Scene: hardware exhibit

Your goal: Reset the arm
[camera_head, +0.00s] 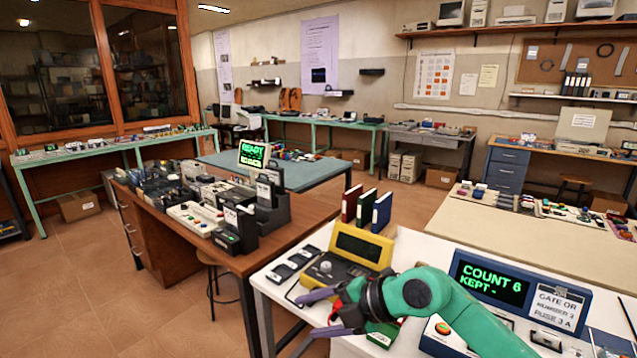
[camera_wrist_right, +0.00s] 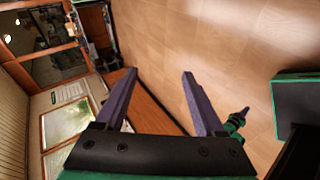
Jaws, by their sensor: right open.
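My right arm, green with a black wrist, reaches in from the lower right of the head view. Its right gripper (camera_head: 306,316) has two purple fingers spread apart over the left part of the white table. The right wrist view also shows the right gripper (camera_wrist_right: 158,75), with nothing between its fingers. A small green and purple part (camera_wrist_right: 238,121) beyond the right finger in that view looks like my left gripper; its jaw state is too small to make out. The left arm does not show in the head view.
The white table (camera_head: 412,248) carries a yellow device (camera_head: 361,246), red, green and blue binders (camera_head: 366,208) and a blue display (camera_head: 491,281) reading "COUNT 6 KEPT -". A brown desk (camera_head: 168,226) with black devices stands to the left. Tiled floor (camera_head: 75,290) is open at far left.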

